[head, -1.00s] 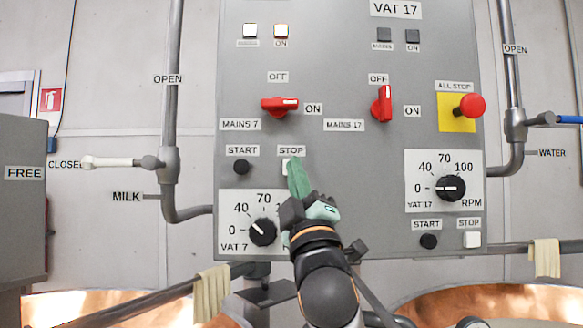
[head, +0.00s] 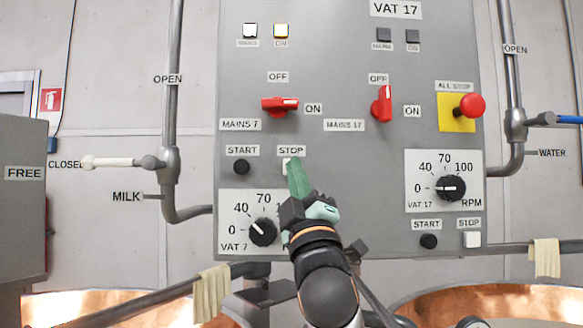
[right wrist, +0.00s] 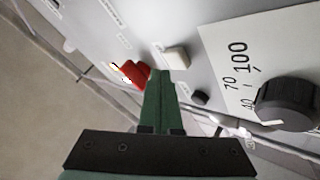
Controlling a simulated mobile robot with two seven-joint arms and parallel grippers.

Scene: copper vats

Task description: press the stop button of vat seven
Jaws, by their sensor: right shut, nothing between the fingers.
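The white stop button of vat seven (head: 285,167) is on the grey panel under its STOP label, mostly hidden behind my right fingers in the head view. It also shows in the right wrist view as a pale square button (right wrist: 177,58), just beyond and right of the fingertips. My right gripper (head: 297,161) has its green fingers together and empty, pointing at the panel beside this button; I cannot tell whether they touch it. The fingertips also show in the right wrist view (right wrist: 159,74). My left gripper is not in view.
Close by are the black start button (head: 241,167), the vat 7 dial (head: 262,232), partly covered on its right, and the red MAINS 7 switch (head: 281,104). The red all-stop knob (head: 471,106) and vat 17 stop button (head: 472,239) are further right. A towel rail (head: 150,297) runs below.

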